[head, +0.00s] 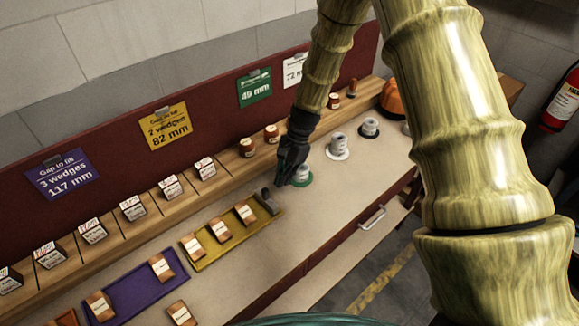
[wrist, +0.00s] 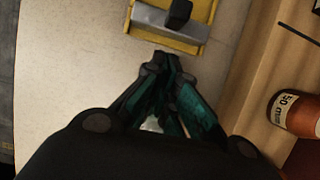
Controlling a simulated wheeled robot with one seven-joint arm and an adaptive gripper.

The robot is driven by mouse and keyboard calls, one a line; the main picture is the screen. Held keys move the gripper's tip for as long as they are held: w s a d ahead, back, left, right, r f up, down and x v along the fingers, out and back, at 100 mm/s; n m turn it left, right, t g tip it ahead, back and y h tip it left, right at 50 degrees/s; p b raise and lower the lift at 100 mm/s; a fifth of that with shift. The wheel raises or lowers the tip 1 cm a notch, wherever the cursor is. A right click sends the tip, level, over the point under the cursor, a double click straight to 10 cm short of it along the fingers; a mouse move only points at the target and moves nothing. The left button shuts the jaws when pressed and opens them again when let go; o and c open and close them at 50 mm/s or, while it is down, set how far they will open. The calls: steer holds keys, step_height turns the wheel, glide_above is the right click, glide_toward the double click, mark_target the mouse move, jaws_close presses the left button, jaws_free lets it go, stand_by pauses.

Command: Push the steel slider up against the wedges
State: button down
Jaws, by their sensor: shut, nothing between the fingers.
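The yellow tray (head: 211,256) on the bench holds several brown wedges with white labels, in a row (head: 220,231). The steel slider (head: 268,203) sits at the tray's right end, to the right of the last wedge (head: 245,214). In the wrist view the slider (wrist: 150,17) is a grey bar across the yellow tray (wrist: 165,39), with a black knob on top. My gripper (head: 281,184) is shut and empty, just beyond the slider end of the tray. In the wrist view my fingertips (wrist: 165,60) point at that end, apparently short of the slider. The wedges are out of the wrist view.
A purple tray (head: 135,290) with wedges lies left of the yellow one. A green-based grey stand (head: 301,177) is close beside my gripper. A wooden shelf (head: 105,255) with labelled blocks and brown jars (head: 247,148) runs along the back. Bare bench lies in front of the yellow tray.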

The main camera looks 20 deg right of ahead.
steer(key=shift+s+a+r, duration=0.1)
steer(key=shift+s+a, duration=0.1)
steer(key=shift+a, duration=0.25)
steer(key=shift+s+a+r, duration=0.1)
steer(key=shift+s+a, duration=0.1)
steer(key=shift+a, duration=0.25)
steer(key=shift+a+f+p, duration=0.15)
steer(key=shift+a+p, duration=0.05)
steer(key=shift+p, duration=0.1)
steer(key=shift+s+a, duration=0.1)
steer(key=s+a, duration=0.1)
steer(key=a, duration=0.3)
steer(key=s+a, duration=0.2)
steer(key=a, duration=0.3)
steer(key=s+a+p, duration=0.1)
steer(key=s+a, duration=0.1)
steer(key=a, duration=0.2)
steer(key=shift+a, duration=0.4)
steer(key=shift+d, duration=0.1)
